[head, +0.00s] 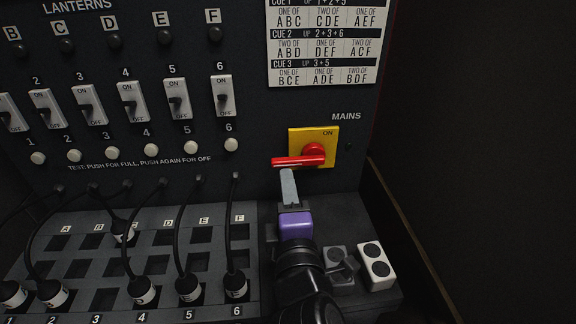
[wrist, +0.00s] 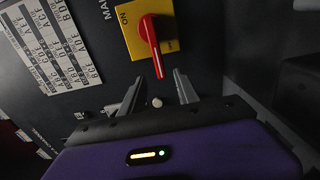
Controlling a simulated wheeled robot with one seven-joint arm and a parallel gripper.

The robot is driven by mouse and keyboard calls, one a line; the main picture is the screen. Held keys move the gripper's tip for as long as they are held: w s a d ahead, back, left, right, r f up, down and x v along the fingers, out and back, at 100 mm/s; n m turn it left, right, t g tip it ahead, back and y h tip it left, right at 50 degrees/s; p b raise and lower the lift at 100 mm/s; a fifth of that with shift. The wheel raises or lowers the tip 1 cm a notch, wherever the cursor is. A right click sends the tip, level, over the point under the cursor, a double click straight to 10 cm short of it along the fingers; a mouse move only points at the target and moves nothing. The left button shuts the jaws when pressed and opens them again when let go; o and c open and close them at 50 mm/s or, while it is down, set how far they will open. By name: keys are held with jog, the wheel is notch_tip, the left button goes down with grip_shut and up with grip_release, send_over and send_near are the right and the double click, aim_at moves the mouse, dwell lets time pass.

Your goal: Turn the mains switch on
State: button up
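The mains switch is a yellow plate (head: 328,135) with a red handle (head: 300,161) on the dark panel, under the word MAINS. The handle lies level and points left; ON is printed at the plate's upper right. The wrist view also shows the yellow plate (wrist: 129,27) and the red handle (wrist: 152,47). My gripper (head: 288,172) is just below the handle's free end in the head view. In the wrist view my gripper (wrist: 158,82) has its two fingers apart, with the handle's tip near the gap between them. I cannot tell whether they touch it.
Rocker switches (head: 134,103) and white test buttons (head: 151,149) line the panel to the left. Cables with plugs (head: 143,290) stand in a socket board (head: 84,268) below. A white block with two dark circles (head: 376,266) is right of my arm. A cue chart (head: 322,45) hangs above.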

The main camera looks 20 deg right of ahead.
aim_at(283, 166)
jog(key=p+x, duration=0.1)
jog(key=x, duration=0.6)
jog(key=shift+w, duration=0.15)
jog(key=shift+f, duration=0.1)
grip_shut()
dwell(1.1)
